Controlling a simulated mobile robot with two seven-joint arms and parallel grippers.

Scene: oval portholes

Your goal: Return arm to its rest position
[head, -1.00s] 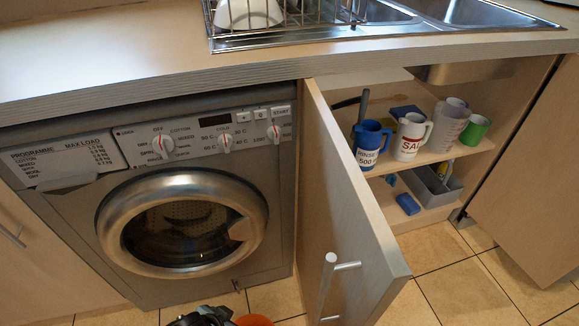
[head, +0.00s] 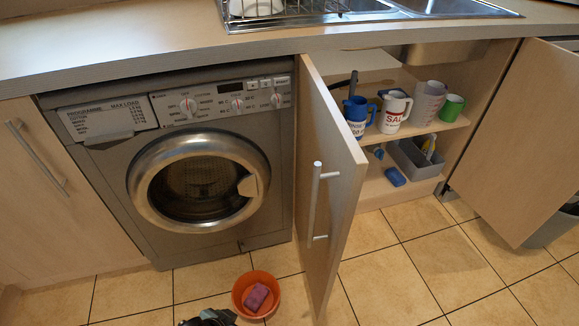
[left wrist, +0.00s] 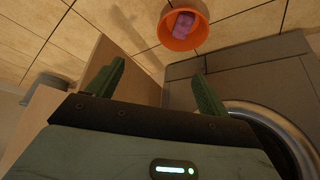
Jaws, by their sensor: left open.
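My left gripper (left wrist: 157,75) shows in the left wrist view with its two green fingers spread wide apart and nothing between them. It is near the washing machine front (left wrist: 195,68) and an orange bowl (left wrist: 184,27), apart from both. In the head view, only a dark part that looks like mine shows at the bottom edge, just left of the orange bowl (head: 241,297). My right arm and gripper are not in view.
A pink sponge (head: 256,297) lies in the bowl on the tiled floor. The washing machine (head: 110,190) is closed. An open cupboard door (head: 335,190) juts out beside it. Cups, including a blue mug (head: 357,118), stand on the cupboard shelf. Floor at right (head: 450,270) is clear.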

